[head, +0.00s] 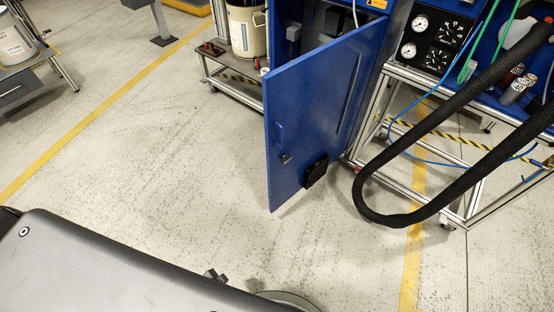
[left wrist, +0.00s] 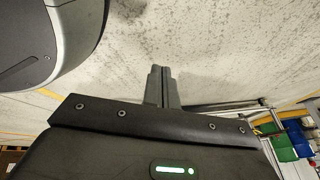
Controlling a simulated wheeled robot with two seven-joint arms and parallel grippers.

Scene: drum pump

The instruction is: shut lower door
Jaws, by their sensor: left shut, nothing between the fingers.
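The blue lower door (head: 308,115) of the blue cabinet (head: 370,80) stands open in the head view. It swings out toward me from the cabinet's right side. Part of the dark cabinet inside shows above the door; the door hides the rest. My left gripper (left wrist: 160,86) shows in the left wrist view with its fingers together and nothing between them, over the floor. It is apart from the door. My right gripper is not in view.
A thick black hose (head: 400,219) loops low at the right, in front of a metal-framed cart (head: 470,205). A cream drum (head: 246,30) stands on a low trolley (head: 232,68) left of the cabinet. The floor (head: 170,150) left of the door is clear.

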